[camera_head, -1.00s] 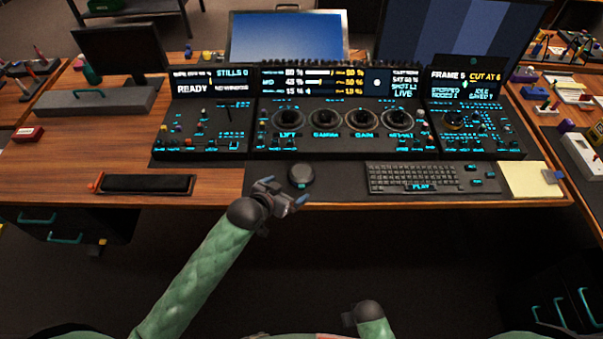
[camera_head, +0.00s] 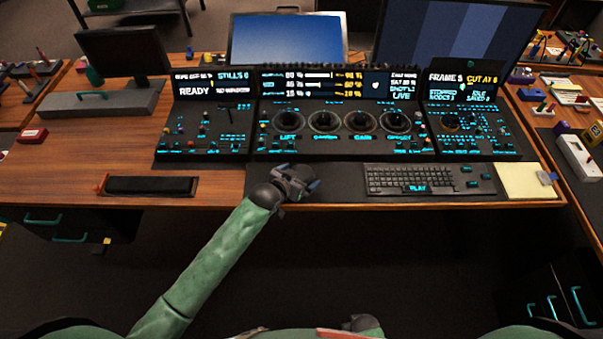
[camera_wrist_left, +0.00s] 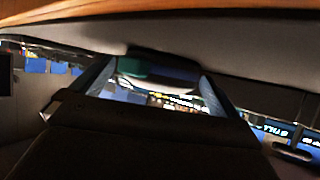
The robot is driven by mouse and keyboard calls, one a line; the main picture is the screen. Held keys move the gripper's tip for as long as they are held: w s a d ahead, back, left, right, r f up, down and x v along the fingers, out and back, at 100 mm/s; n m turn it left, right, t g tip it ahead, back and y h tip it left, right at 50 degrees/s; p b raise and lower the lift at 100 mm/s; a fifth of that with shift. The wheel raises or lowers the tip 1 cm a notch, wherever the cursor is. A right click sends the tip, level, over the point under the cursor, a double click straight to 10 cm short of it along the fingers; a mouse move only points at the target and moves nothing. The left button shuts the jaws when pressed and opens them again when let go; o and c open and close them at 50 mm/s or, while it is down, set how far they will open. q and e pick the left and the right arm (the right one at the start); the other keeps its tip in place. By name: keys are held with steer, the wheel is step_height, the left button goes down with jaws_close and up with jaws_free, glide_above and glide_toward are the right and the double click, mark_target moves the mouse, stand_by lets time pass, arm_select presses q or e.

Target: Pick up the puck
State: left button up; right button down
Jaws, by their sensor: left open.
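The puck (camera_head: 304,172) is a small dark round thing on the black mat at the desk's front, left of the keyboard. My left gripper (camera_head: 298,178) is at it and covers most of it in the head view. In the left wrist view, the open fingers (camera_wrist_left: 158,76) stand on either side of a dark, teal-tinted rounded body (camera_wrist_left: 160,69), which appears to be the puck. Whether the fingers touch it cannot be told. My right gripper is not in view.
A keyboard (camera_head: 415,179) lies right of the puck, with a yellow pad (camera_head: 523,180) beyond it. The control panel (camera_head: 340,146) with several trackballs rises just behind. A black wrist-rest-like bar (camera_head: 150,186) lies to the left. The desk's front edge is close.

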mark_target(301, 174)
arm_select(q)
steer(key=shift+w+d+f, duration=0.1)
steer(key=shift+w+f, duration=0.1)
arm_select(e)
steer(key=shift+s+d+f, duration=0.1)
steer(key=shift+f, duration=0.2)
arm_select(q)
steer(key=c, duration=0.9)
steer(key=shift+c, duration=0.2)
steer(key=shift+r, duration=0.1)
steer(key=shift+r, duration=0.25)
step_height(301, 174, up, 3)
steer(key=shift+d+r+b, duration=0.1)
steer(key=shift+r+b, duration=0.1)
steer(key=shift+b, duration=0.9)
steer(key=s+d+r+b, duration=0.3)
steer(key=s+d+r, duration=0.3)
steer(key=d, duration=0.4)
steer(key=shift+r, duration=0.5)
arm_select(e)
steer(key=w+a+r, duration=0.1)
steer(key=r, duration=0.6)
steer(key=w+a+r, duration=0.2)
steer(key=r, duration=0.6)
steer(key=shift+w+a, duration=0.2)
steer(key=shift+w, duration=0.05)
